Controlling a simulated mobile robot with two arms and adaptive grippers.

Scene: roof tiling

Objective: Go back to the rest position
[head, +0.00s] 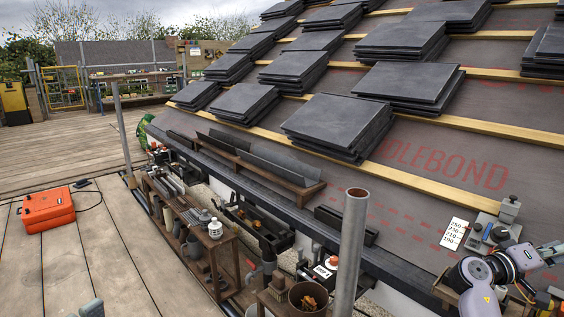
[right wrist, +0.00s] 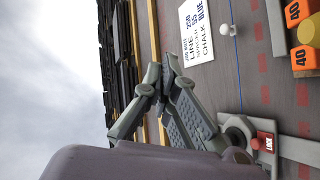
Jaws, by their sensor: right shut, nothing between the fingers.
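My right gripper (right wrist: 163,82) shows in the right wrist view. Its grey fingers are together with nothing between them, in front of the roof surface. In the head view my right arm (head: 485,275) is at the lower right, over the roof's lower edge; the fingers are not clear there. A small grey-green piece at the bottom left edge of the head view looks like the tip of my left gripper (head: 90,308). The rest of it is cut off, so its jaws cannot be judged.
Stacks of dark slates (head: 338,125) lie on the battened roof (head: 430,150). A tool rack (head: 215,240), a metal pole (head: 352,250) and a bucket (head: 308,298) stand along the eaves. An orange case (head: 48,208) lies on the deck, otherwise mostly clear. A white label card (right wrist: 205,30) is near the right gripper.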

